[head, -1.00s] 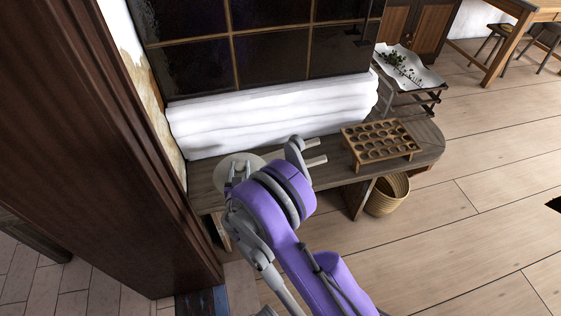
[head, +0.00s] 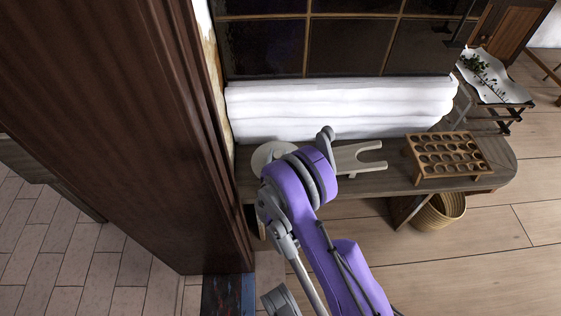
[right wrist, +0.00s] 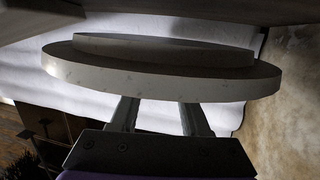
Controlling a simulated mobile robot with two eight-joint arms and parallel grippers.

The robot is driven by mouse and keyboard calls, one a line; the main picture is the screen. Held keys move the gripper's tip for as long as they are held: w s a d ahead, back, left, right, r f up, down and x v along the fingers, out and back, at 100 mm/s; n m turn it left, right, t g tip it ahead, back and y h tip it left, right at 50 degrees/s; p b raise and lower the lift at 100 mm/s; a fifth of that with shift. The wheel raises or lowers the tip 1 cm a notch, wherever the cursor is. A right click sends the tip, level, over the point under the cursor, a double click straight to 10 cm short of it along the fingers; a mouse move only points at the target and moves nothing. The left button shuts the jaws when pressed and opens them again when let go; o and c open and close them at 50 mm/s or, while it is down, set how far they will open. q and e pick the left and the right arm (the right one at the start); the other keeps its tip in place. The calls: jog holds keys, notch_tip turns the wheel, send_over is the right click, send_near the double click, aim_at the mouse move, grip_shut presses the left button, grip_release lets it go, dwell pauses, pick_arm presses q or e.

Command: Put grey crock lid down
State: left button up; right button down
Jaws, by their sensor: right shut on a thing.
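The grey crock lid (head: 267,156) is a pale round disc at the left end of the wooden bench (head: 386,181), partly hidden by my right arm. In the right wrist view the lid (right wrist: 160,75) shows edge-on, with a smaller stepped disc on the side toward the dark wood surface. My right gripper (right wrist: 160,108) is shut on the lid, its two fingers reaching to the lid's other side. I cannot tell whether the lid touches the bench. My left gripper is not in view.
A pale two-pronged piece (head: 358,157) lies on the bench right of my arm. A wooden rack with round holes (head: 447,155) stands farther right. A dark wood post (head: 150,130) stands left; a basket (head: 440,210) sits below.

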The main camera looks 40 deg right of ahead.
jog(key=shift+f+b, duration=0.45)
jog(key=shift+f, duration=1.2)
jog(key=shift+f, duration=0.15)
jog(key=c, duration=0.5)
grip_release()
jog(key=shift+o, duration=0.6)
